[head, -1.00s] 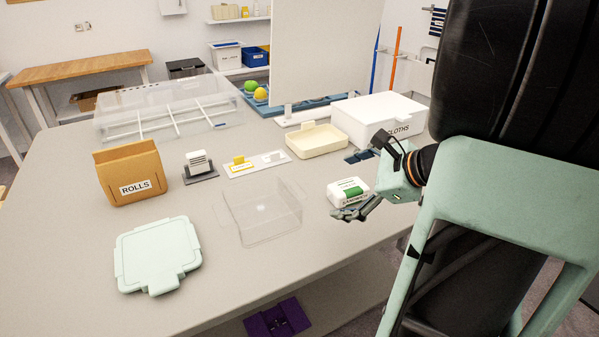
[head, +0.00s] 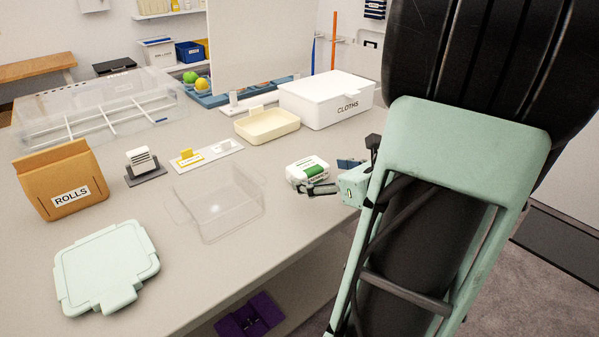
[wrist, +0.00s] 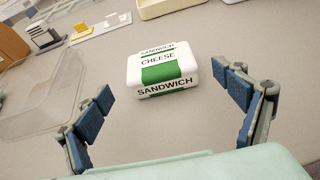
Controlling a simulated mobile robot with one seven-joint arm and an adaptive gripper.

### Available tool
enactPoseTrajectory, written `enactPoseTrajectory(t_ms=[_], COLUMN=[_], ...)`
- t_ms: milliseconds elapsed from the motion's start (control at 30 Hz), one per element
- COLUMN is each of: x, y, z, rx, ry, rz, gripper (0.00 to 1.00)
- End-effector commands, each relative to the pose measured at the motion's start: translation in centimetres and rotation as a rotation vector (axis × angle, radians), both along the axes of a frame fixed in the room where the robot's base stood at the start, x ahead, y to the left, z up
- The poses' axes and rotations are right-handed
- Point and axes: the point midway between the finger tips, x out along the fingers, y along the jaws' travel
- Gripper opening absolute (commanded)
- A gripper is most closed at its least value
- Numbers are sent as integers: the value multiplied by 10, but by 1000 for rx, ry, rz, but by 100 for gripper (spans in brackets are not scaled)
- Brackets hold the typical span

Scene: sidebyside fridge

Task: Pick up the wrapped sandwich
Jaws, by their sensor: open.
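The wrapped sandwich (wrist: 162,70) is a white package with a green band, lettered "SANDWICH" and "CHEESE". It lies on the grey table near the right edge, and shows in the head view (head: 307,170). My gripper (wrist: 168,115) is open, its blue-padded fingers spread wide. In the wrist view the sandwich lies beyond the fingertips, between their lines, with nothing held. In the head view my gripper (head: 330,190) is beside the sandwich, partly hidden by my arm.
A clear tray (head: 215,205) stands left of the sandwich. A cream tray (head: 267,127) and a white CLOTHS box (head: 326,100) stand behind. An orange ROLLS holder (head: 60,180) and a pale green lid (head: 106,268) are at left. Bare table surrounds the sandwich.

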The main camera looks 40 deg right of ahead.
Motion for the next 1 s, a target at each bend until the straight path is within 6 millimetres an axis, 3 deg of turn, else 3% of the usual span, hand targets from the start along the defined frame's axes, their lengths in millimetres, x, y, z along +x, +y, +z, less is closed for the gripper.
enactPoseTrajectory(t_ms=[433, 733, 1000], x=[46, 52, 52], y=[-1, -1, -1], z=[-22, -22, -22], rx=[-1, -2, -1], ry=[-1, 0, 0], rz=[4, 1, 2], gripper=[89, 89, 62])
